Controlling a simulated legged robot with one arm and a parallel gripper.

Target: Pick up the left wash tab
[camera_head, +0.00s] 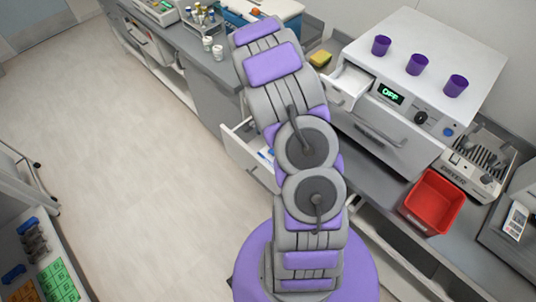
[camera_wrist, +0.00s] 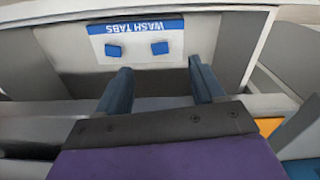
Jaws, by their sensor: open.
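Two small blue wash tabs lie side by side on a blue-and-white "WASH TABS" label (camera_wrist: 138,27) in the wrist view. The label reads upside down there. One tab (camera_wrist: 114,52) is at picture left and the other tab (camera_wrist: 160,47) at picture right. They lie apart, inside a pale tray or drawer (camera_wrist: 205,35). My gripper (camera_wrist: 159,68) is open and empty, its two dark fingers pointing toward the tabs. The left fingertip shows just below the left tab; the right finger is right of both. I cannot tell the height gap. My gripper is hidden in the head view.
The head view shows an open drawer (camera_head: 237,137) beside my arm and a white machine (camera_head: 430,50) with purple cups and a small open drawer (camera_head: 349,82). A red bin (camera_head: 433,201) stands on the right counter. The floor (camera_head: 120,150) at left is clear.

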